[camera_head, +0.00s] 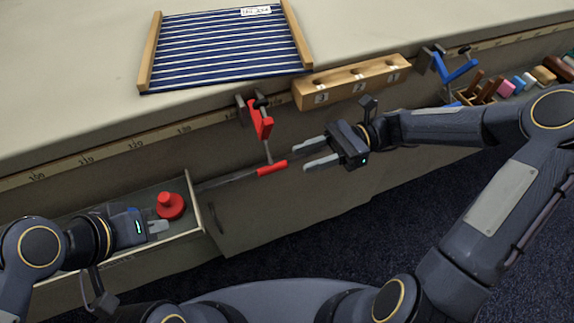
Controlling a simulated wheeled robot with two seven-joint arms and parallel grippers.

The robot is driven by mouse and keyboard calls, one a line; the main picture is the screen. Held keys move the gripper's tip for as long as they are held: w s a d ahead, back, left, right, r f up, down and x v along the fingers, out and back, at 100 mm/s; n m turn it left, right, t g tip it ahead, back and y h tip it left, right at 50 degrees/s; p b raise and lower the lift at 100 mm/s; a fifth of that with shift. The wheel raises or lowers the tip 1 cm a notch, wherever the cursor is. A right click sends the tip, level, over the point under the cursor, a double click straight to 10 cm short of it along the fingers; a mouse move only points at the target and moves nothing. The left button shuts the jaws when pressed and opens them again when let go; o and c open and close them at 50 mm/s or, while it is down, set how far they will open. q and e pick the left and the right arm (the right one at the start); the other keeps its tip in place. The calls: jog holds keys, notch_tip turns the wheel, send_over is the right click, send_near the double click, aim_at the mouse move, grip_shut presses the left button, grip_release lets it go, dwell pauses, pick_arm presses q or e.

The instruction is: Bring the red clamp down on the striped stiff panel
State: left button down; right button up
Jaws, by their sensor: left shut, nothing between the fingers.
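The striped stiff panel (222,48), navy with white stripes, lies flat on the table between two wooden side strips. A white label is at its far edge. The red clamp (260,119) is at the table's front edge, below the panel's near right part. A thin rod hangs from it towards a red grip (272,168) in front of the table. My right gripper (308,156) is open and empty, just right of the red grip and apart from it. My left gripper (163,229) is shut and empty over the open drawer at lower left.
A red knobbed piece (169,206) sits in the open drawer (196,205) by my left gripper. A wooden block with numbered holes (350,83) stands near the table edge. A blue clamp (455,70) and several small coloured pieces are at the right.

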aim_at(275, 167)
jog(key=x, duration=0.4)
jog(key=b+x, duration=0.1)
jog(key=x, duration=0.3)
jog(key=shift+s+r, duration=0.1)
jog(key=shift+r, duration=0.15)
grip_shut()
